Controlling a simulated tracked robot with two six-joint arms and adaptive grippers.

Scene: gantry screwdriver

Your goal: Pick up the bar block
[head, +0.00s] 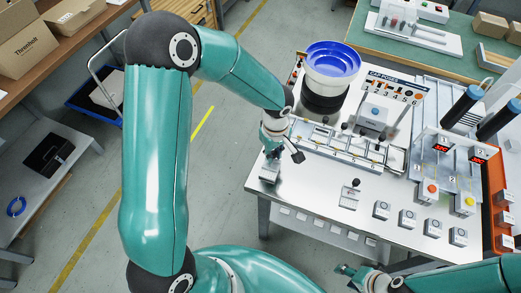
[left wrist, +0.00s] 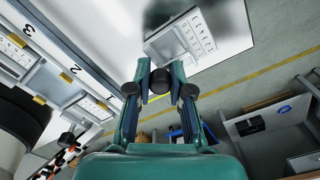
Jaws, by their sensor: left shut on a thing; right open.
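My left gripper (head: 275,152) is low over the left corner of the white-topped table (head: 305,192). In the left wrist view its fingers (left wrist: 160,80) are closed on a small dark piece (left wrist: 160,74). The pictures do not show clearly whether this is the bar block. A grey block with rows of marks (left wrist: 184,38) lies just beyond the fingertips; a grey block (head: 269,172) also shows below the gripper in the head view. My right gripper (head: 360,274) is open and empty at the table's front edge.
A numbered fixture rail (head: 350,152) runs behind the left gripper, beside a blue-lined bowl (head: 332,62). A block with a black knob (head: 349,198) and several small grey boxes (head: 407,219) stand toward the front right. The front left tabletop is clear.

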